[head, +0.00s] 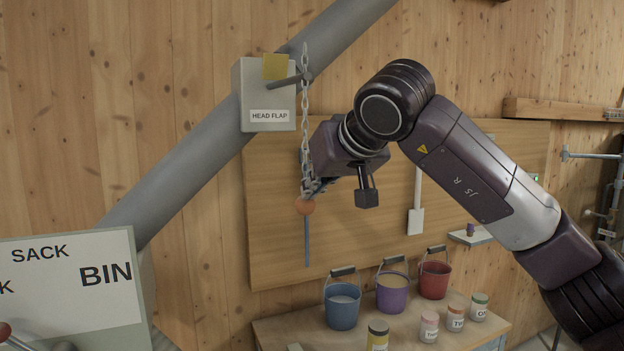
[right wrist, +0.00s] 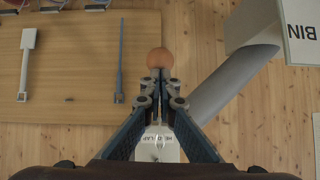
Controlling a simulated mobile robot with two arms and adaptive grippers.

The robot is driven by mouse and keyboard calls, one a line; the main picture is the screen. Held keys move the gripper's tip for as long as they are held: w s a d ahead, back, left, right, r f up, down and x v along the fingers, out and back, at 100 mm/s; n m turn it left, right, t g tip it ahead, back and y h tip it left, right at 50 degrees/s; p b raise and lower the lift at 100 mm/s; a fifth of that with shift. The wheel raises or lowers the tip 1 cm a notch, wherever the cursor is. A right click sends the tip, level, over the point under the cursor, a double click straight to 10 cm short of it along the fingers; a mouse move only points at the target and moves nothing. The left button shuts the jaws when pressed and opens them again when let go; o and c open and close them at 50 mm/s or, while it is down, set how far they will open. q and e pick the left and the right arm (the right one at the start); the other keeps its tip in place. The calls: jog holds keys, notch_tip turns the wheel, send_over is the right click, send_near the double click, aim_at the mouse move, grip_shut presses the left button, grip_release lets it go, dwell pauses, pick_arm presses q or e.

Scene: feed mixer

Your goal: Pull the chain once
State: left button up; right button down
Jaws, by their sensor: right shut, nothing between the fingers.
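A pale metal chain (head: 305,110) hangs from a dark lever (head: 284,82) on the grey "HEAD FLAP" box (head: 268,118). An orange ball (head: 305,206) is at its lower end. My right gripper (head: 319,187) is beside the lower chain, just above the ball, its fingers partly hidden. In the right wrist view the fingertips (right wrist: 160,78) are closed together, with the ball (right wrist: 160,58) just beyond them. Nothing shows held between them; I cannot tell whether they touch the chain. The box also shows between the finger links (right wrist: 160,143).
A slanted grey pipe (head: 185,180) runs behind the box. A "SACK / BIN" sign (head: 70,295) stands at lower left. Blue (head: 342,305), purple (head: 391,292) and red buckets (head: 434,279) stand with several jars on a bench (head: 300,328) below. A blue rod (head: 308,243) shows below the ball.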

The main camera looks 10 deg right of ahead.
aim_at(310, 209)
pick_arm(q)
notch_tip(310, 209, down, 2)
jog(key=shift+f+b, duration=0.25)
jog(key=shift+b, duration=0.5)
pick_arm(e)
notch_tip(310, 209, down, 4)
jog(key=shift+f, duration=0.25)
jog(key=shift+s+r+p, duration=0.1)
jog(key=shift+r+p, duration=0.3)
jog(key=shift+r, duration=0.15)
pick_arm(q)
jog(key=shift+w+d+f+b, duration=0.25)
jog(key=shift+w+d+b, duration=0.2)
jog(key=shift+b, duration=0.15)
pick_arm(e)
jog(key=w+r+v, duration=0.1)
jog(key=v, duration=1.1)
jog(key=shift+r, duration=0.4)
